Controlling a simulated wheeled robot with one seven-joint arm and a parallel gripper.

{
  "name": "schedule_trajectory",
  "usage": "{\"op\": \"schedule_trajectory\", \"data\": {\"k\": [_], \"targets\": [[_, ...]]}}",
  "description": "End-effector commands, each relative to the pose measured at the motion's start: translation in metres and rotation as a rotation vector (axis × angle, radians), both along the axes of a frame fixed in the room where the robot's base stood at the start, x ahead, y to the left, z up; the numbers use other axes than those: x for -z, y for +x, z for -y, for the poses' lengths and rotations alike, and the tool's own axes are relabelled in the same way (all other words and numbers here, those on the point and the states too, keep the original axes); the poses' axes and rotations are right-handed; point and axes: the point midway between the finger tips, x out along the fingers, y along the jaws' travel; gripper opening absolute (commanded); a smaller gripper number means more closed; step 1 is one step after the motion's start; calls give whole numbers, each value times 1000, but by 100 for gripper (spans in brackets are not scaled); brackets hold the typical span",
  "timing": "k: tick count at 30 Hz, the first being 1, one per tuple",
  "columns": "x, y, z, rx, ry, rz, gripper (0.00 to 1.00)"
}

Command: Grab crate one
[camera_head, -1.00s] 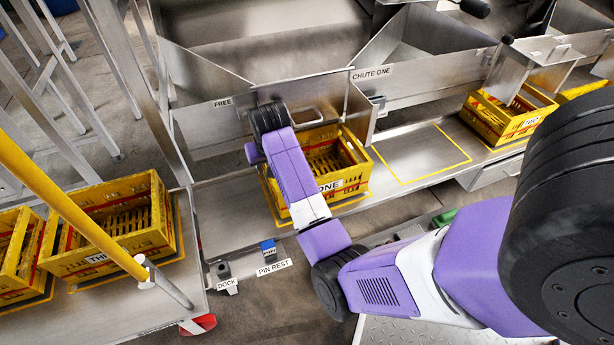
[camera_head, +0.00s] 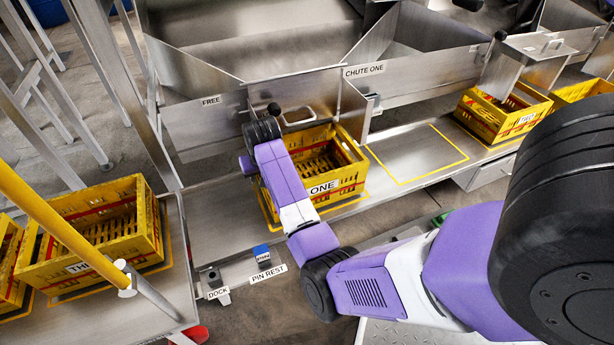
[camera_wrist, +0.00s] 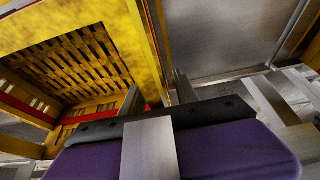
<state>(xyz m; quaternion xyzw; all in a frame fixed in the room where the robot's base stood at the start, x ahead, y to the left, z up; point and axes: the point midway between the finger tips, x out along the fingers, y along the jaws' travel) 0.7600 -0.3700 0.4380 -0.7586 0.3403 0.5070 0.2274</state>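Crate one (camera_head: 350,181) is a yellow slatted crate with red bands and a label reading ONE. It stands on the metal shelf under the chutes, left of the empty yellow outline. My arm reaches over its left side, and in the head view my gripper is hidden behind the wrist. In the wrist view my gripper (camera_wrist: 158,92) has its two metal fingers apart. The yellow crate wall (camera_wrist: 126,22) rises just beyond them, and its edge appears to lie between the fingers. I cannot tell whether they touch it.
An empty yellow outline (camera_head: 418,155) lies right of crate one. Another crate (camera_head: 490,120) stands further right. Crate three (camera_head: 105,250) stands on a bench at left, beside a yellow rail (camera_head: 70,232). A dock and a blue-topped pin rest (camera_head: 262,253) are in front.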

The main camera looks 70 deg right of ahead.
Motion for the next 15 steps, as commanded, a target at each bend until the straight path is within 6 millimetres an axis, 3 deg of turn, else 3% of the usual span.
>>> {"op": "schedule_trajectory", "data": {"k": [1, 6, 15], "targets": [[0, 0, 0, 0, 0, 0, 32], [0, 0, 0, 0, 0, 0, 0], [0, 0, 0, 0, 0, 0, 0]]}}
